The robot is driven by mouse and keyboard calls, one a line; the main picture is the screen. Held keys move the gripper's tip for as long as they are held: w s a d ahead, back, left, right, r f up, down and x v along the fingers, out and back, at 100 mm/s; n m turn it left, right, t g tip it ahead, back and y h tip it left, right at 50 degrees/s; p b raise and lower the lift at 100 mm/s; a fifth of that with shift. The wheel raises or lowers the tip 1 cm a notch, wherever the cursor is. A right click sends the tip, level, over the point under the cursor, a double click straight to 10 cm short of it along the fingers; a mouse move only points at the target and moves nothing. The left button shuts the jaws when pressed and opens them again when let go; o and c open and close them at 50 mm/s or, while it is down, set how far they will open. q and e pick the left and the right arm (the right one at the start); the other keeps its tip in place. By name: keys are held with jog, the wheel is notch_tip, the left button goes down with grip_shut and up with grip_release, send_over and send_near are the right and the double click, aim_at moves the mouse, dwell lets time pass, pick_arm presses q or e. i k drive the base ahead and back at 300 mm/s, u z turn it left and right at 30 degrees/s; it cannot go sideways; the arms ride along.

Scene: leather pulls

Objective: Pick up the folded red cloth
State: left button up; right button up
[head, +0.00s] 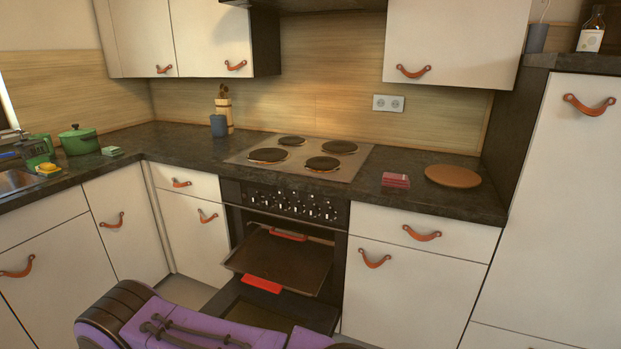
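A small folded red cloth (395,180) lies on the dark countertop to the right of the stove, just left of a round wooden board (452,176). It looks like a neat stack with pinkish layers at its front side. Nothing covers it and nothing touches it that I can see. Neither of my grippers shows in the head view, so their state is hidden.
The oven door (270,309) hangs open below the stove (302,157), with a tray (282,258) pulled out and red pieces at its front and back edges. A green pot (79,140) stands at left. The counter in front of the cloth is clear.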

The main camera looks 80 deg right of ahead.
aim_at(389, 180)
jog(key=u, duration=0.2)
jog(key=k, duration=1.65)
jog(key=z, duration=1.9)
jog(key=i, duration=0.2)
